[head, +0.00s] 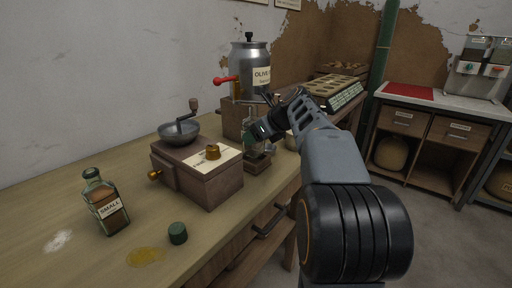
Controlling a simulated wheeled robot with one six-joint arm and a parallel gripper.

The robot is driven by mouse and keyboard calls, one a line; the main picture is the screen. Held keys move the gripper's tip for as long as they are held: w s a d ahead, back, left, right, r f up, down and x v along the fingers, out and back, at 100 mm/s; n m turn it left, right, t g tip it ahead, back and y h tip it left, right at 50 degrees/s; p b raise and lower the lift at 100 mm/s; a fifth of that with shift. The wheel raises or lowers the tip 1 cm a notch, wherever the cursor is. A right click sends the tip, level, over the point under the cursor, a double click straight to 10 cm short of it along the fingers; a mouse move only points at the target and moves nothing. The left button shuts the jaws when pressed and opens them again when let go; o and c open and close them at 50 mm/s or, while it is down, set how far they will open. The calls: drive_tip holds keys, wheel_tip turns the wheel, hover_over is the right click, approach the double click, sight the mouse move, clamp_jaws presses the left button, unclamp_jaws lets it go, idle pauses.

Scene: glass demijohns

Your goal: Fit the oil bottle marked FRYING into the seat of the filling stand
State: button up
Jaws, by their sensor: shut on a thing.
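The filling stand (234,117) is at the back of the bench, a wooden post and base under a metal can (250,68) with an "OLIVE" label and a red-handled tap. My gripper (263,132) is in front of the post, below the can, and shut on a greenish glass bottle (257,147). The bottle is roughly upright above the stand's base (258,163). Gripper and arm hide much of it, and no FRYING mark is readable. I cannot tell whether its bottom touches the seat.
A wooden coffee grinder (184,178) stands left of the stand. A bottle marked SMALL (108,207), a green cap (178,233) and a yellow spill (145,256) are nearer. A tray with holes (333,87) lies behind my arm. A counter with a red mat (409,91) is at right.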

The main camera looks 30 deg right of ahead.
drive_tip(key=shift+w+f+b, duration=0.15)
drive_tip(key=shift+f+b, duration=0.45)
drive_tip(key=shift+f, duration=0.3)
drive_tip(key=shift+w+f+b, duration=0.1)
drive_tip(key=shift+f+b, duration=0.45)
drive_tip(key=shift+f, duration=0.35)
drive_tip(key=shift+f, duration=0.15)
drive_tip(key=o, duration=1.2)
drive_tip(key=shift+c, duration=0.2)
drive_tip(key=shift+r, duration=0.25)
drive_tip(key=p+v, duration=0.4)
drive_tip(key=v, duration=0.8)
drive_tip(key=shift+f, duration=0.15)
